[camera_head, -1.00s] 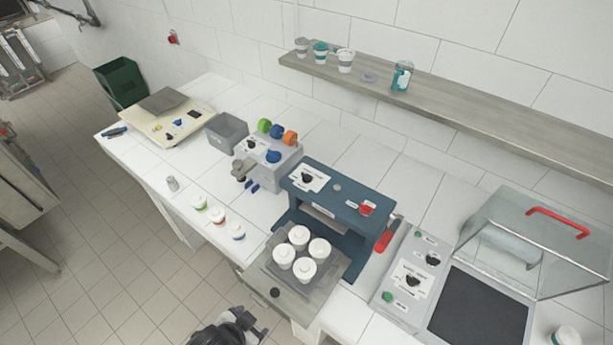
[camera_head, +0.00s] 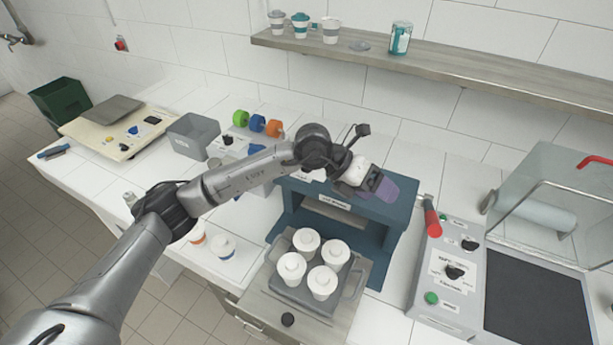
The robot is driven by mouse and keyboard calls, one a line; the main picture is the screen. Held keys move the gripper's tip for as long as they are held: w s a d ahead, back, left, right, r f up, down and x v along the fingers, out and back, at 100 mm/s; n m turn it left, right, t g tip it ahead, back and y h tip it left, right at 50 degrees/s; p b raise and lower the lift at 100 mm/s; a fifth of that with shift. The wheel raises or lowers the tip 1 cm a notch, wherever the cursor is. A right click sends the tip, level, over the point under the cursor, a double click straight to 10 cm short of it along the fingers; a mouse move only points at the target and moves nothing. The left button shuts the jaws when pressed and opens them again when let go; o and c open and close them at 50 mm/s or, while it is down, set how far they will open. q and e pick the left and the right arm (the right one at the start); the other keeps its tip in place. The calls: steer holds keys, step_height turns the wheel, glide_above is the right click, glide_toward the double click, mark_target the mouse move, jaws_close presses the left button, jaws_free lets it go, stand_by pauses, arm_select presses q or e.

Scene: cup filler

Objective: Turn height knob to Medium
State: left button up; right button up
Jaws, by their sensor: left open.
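The blue machine (camera_head: 385,213) stands at the middle of the counter. In the earlier view a black knob on a white label shows at the left of its top and a red button at the right; now my arm and gripper cover most of that top, and the knob is hidden. My left gripper (camera_head: 380,193) is open over the right part of the machine's top; whether it touches anything cannot be told. Another black knob (camera_head: 453,271) sits on a white label on the grey panel to the right. The labels are too small to read for certain. My right gripper is not in view.
A tray with several white cups (camera_head: 306,241) stands in front of the machine. A grey bin (camera_head: 193,137) and a grey box with coloured knobs (camera_head: 257,123) are to the left. A shelf (camera_head: 450,66) runs along the wall.

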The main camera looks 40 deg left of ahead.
arm_select(q)
steer(key=w+a+r+n+y+b, duration=0.15)
steer(key=a+y, duration=0.35)
steer(key=a, duration=0.6)
steer(key=a+n+y+b, duration=0.3)
steer(key=a+y, duration=0.3)
steer(key=a, duration=0.6)
steer(key=shift+g, duration=0.3)
steer(key=x, duration=1.2)
steer(key=shift+w+d+f, duration=0.2)
steer(key=shift+w+f, duration=0.1)
steer(key=shift+w, duration=0.15)
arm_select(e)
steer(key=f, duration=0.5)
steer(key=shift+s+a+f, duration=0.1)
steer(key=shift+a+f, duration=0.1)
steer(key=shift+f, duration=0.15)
arm_select(q)
steer(key=shift+c, duration=0.2)
steer(key=shift+m, duration=0.25)
steer(key=c, duration=0.9)
